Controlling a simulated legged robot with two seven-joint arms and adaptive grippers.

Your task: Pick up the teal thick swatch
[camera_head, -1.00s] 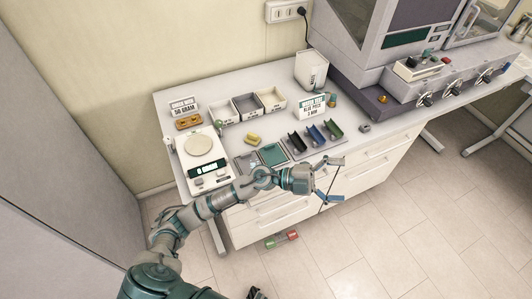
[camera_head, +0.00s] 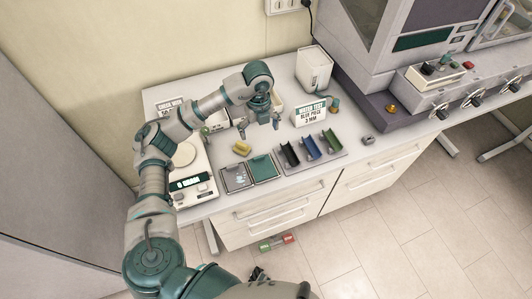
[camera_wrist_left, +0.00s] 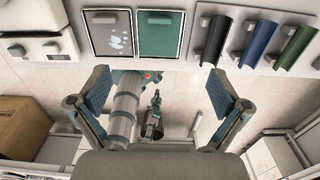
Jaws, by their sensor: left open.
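The only teal flat piece I see is a teal square panel (camera_head: 263,167) near the table's front edge, right of the scale; I cannot tell its thickness. My left gripper (camera_head: 260,128) is above the table, behind the panel, with fingers pointing down. In the left wrist view my left gripper (camera_wrist_left: 160,98) has widely parted fingers and nothing between them. The arm partly hides the bins behind it. My right gripper is not clearly seen.
A grey speckled panel (camera_head: 236,178) adjoins the teal one on the left. Black, blue (camera_head: 308,147) and green curved pieces stand on its right. A yellow block (camera_head: 242,147) lies behind. A scale (camera_head: 187,183) stands left, a white container (camera_head: 314,68) at the back.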

